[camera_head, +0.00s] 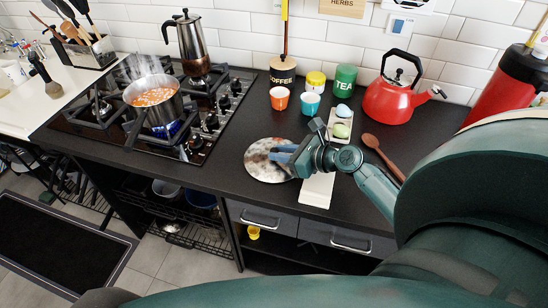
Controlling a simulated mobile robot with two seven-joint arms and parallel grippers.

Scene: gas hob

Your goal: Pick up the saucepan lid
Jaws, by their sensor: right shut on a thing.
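The saucepan lid (262,172) is a round, shiny, mottled disc near the front edge of the dark counter, right of the hob. My right gripper (281,153) reaches in from the right, over the lid's right half. Its blue-grey fingers are shut on the lid, and they hide the part they hold. I cannot tell whether the lid touches the counter. The saucepan (152,98) stands on a lit burner, steaming, with orange food in it. My left gripper is out of view.
The gas hob (95,142) has a moka pot (192,45) at its back. Orange and teal cups (311,104), canisters, a red kettle (389,100) and a wooden spoon (382,154) stand or lie behind and right. A pale board (317,190) lies beneath my right wrist.

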